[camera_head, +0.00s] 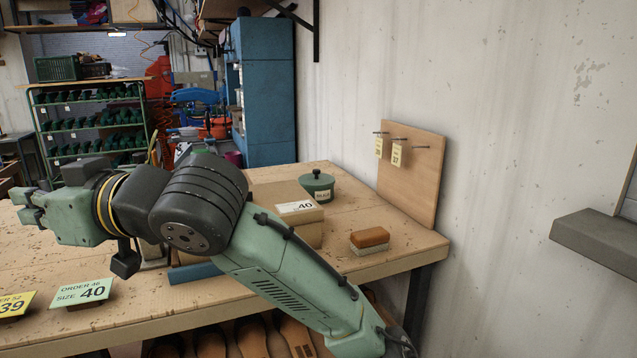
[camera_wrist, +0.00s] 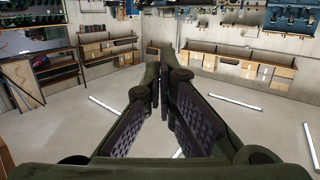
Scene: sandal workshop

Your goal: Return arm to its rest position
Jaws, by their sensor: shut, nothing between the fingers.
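My gripper (camera_head: 32,206) is at the left edge of the head view, at the end of my green and dark grey arm, above the workbench (camera_head: 355,268). In the wrist view my gripper (camera_wrist: 162,58) shows its two dark padded fingers converging at the tips, with nothing held between them. The wrist view looks out over an open floor and far shelves. My arm hides part of the bench and part of a cardboard box (camera_head: 308,232) with a "40" label.
On the bench are a green lidded pot (camera_head: 317,187), a brown-topped brush or block (camera_head: 370,238), and an "Order 46 Size 40" card (camera_head: 82,293). A pegboard (camera_head: 412,180) with yellow tags leans at the wall. A grey ledge (camera_head: 598,240) juts out at right.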

